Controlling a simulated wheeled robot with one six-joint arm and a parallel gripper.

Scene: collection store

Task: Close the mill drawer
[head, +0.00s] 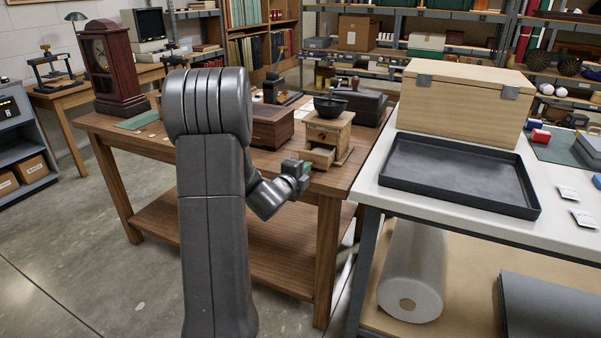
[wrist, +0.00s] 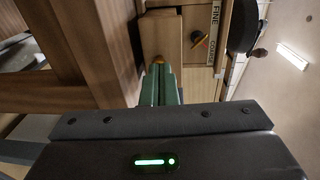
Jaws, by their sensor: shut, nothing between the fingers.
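The wooden coffee mill (head: 329,130) stands near the front right edge of the brown table, with a dark bowl and crank on top. Its drawer (head: 318,157) sticks out from the lower front, partly open. In the wrist view, which is turned sideways, the drawer front (wrist: 158,32) shows with a brass-coloured knob (wrist: 157,61), beside the mill body (wrist: 200,65) with its FINE/COARSE label. My gripper (head: 305,167) is shut and empty in front of the drawer. Its green fingertips (wrist: 161,82) are close to the knob; I cannot tell whether they touch.
A dark wooden box (head: 271,127) stands left of the mill, and a dark grey device (head: 360,104) behind it. To the right, a white-topped bench holds a black tray (head: 455,178) and a wooden chest (head: 463,103). The brown table (head: 330,184) edge lies just below my gripper.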

